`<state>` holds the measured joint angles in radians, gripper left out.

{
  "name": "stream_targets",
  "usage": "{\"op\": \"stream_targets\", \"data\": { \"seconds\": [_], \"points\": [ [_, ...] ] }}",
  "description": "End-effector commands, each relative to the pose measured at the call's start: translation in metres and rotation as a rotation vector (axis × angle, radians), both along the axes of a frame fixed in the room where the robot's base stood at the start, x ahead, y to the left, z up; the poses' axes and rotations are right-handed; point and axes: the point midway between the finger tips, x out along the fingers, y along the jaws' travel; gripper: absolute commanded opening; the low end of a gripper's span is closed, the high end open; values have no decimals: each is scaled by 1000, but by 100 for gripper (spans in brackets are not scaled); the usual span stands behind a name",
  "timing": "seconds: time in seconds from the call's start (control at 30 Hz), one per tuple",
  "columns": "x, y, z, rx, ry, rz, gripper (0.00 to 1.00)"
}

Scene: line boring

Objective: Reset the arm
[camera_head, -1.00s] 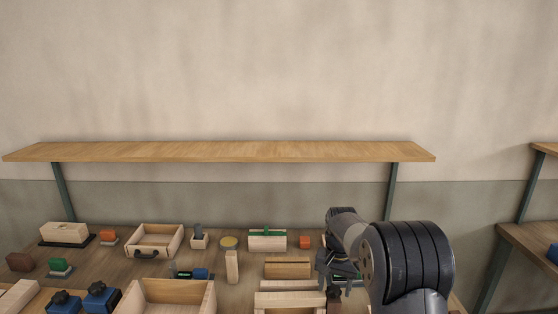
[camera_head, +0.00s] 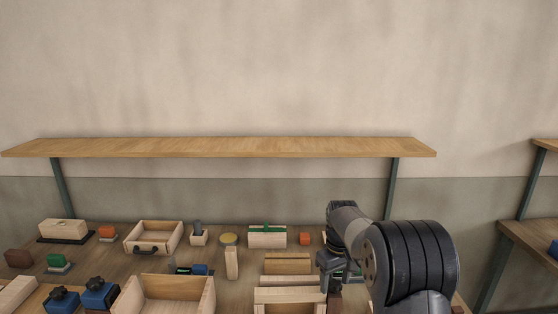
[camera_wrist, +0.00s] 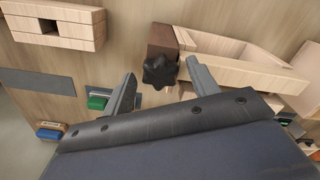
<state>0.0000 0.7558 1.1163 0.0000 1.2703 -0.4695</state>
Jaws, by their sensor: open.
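My gripper (camera_wrist: 160,92) is open in the wrist view, its two grey fingers wide apart. Between and beyond the fingers is a black star-shaped knob (camera_wrist: 159,71) on a brown block (camera_wrist: 162,40). Nothing is visibly held. In the head view my gripper (camera_head: 326,272) is at the right end of the bench, partly hidden by my own arm, beside a pale wooden box (camera_head: 290,297).
A wooden shelf (camera_head: 220,147) spans the wall above. The air above the bench is clear.

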Motion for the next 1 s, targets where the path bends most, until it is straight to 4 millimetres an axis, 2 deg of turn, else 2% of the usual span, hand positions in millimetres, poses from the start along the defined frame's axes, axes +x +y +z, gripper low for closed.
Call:
{"op": "stream_targets", "data": {
  "seconds": [0.07,0.1,0.2,0.5,1.0],
  "points": [
    [0,0,-1,0,-1,63,56],
    [1,0,12,0,-2,60,56],
    [1,0,26,0,-2,57,56],
    [0,0,49,0,-1,55,56],
    [0,0,52,0,-1,54,56]
  ]
}}
